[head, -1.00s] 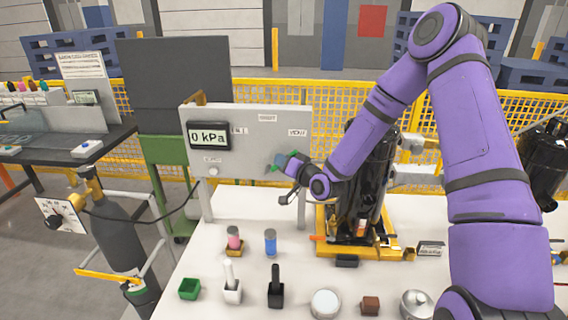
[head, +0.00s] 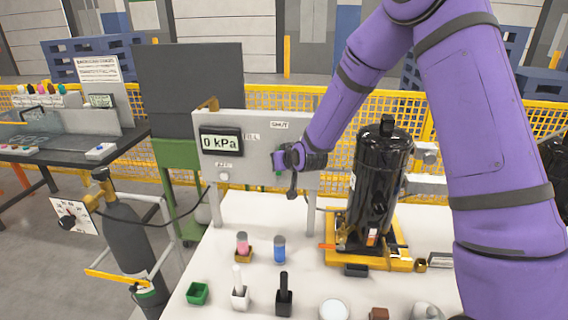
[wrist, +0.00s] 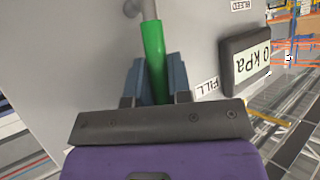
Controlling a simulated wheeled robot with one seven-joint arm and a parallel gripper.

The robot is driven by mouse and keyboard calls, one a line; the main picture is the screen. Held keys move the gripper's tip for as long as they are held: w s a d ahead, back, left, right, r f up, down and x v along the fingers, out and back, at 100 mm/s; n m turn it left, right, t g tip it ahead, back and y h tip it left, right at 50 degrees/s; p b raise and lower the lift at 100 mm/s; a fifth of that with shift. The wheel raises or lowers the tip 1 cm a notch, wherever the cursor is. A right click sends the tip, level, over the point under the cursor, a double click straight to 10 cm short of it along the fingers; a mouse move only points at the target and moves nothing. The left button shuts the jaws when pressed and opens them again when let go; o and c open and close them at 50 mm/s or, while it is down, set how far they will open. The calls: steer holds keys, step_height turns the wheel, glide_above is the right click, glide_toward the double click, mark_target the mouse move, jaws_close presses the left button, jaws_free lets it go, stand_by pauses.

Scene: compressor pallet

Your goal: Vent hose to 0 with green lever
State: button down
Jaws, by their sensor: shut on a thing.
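The green lever (wrist: 154,55) shows in the wrist view between the two fingers of my gripper (wrist: 155,80), which is shut on it. The lever joins a grey fitting on the panel (head: 262,128). In the head view my gripper (head: 290,160) is at the panel's right part, below the SHUT label, and hides most of the lever. The display (head: 221,142) reads 0 kPa; it also shows in the wrist view (wrist: 250,60). A FILL label is left of the gripper in the head view. The thin dark hose (head: 165,214) runs from the gas cylinder (head: 130,240) towards the panel.
A black compressor (head: 376,190) stands on a yellow pallet (head: 398,262) right of the gripper. Small bottles, a green box (head: 197,293) and brushes in holders lie on the white table (head: 215,265). My arm covers the right side.

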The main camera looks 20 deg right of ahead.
steer(key=shift+w+a+n+h, duration=0.15)
steer(key=shift+a+n+h, duration=0.15)
steer(key=shift+a, duration=0.05)
stand_by(0.5)
steer(key=c, duration=1.1)
jaws_free()
steer(key=shift+o, duration=0.2)
steer(key=shift+r, duration=0.1)
steer(key=v, duration=1)
steer(key=shift+r, duration=0.3)
steer(key=shift+s, duration=0.25)
